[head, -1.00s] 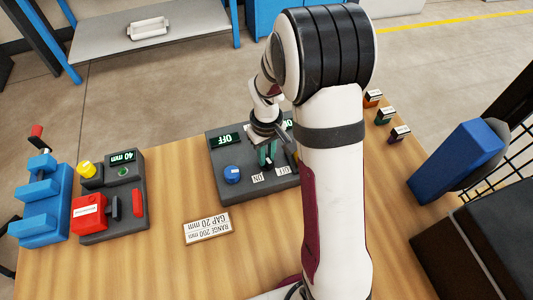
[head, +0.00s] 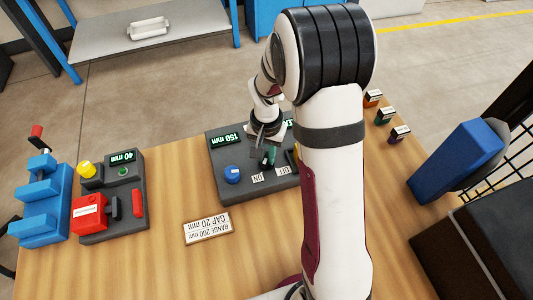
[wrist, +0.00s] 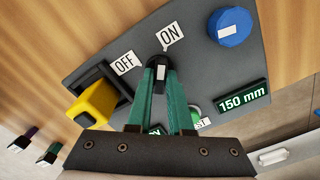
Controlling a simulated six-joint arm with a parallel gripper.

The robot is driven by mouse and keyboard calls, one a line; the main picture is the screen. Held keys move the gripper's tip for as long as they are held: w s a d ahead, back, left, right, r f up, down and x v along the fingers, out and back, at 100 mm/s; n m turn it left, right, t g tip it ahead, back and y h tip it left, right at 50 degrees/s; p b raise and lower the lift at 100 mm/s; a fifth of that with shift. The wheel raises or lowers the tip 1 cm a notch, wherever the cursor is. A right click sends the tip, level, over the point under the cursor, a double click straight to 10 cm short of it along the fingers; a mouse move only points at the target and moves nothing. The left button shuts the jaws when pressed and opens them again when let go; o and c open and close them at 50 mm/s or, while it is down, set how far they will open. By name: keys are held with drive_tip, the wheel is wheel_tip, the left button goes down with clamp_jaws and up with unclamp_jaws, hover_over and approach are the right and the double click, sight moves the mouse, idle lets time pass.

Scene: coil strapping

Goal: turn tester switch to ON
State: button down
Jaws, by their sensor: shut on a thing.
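The dark grey tester (head: 218,166) stands on the wooden table, partly hidden behind my arm in the head view. Its display (wrist: 242,97) reads 150 mm. In the wrist view the black switch lever (wrist: 160,73) with a white mark sits near the ON label (wrist: 169,37). The OFF label (wrist: 125,62) is to its left. My gripper (wrist: 160,80) has its green fingers shut on the lever's end. In the head view my gripper (head: 268,156) is low over the tester, just behind the ON and OFF labels.
A yellow block (wrist: 96,101) and a blue knob (wrist: 229,26) are on the tester on either side of the lever. A sign (head: 208,227) lies in front. A red and grey device (head: 90,212) and a blue fixture (head: 45,200) stand left.

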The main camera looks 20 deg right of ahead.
sight(266, 157)
drive_tip(key=shift+m, duration=0.9)
drive_tip(key=c, duration=0.8)
unclamp_jaws()
wheel_tip(266, 157, up, 16)
drive_tip(key=shift+f, duration=0.1)
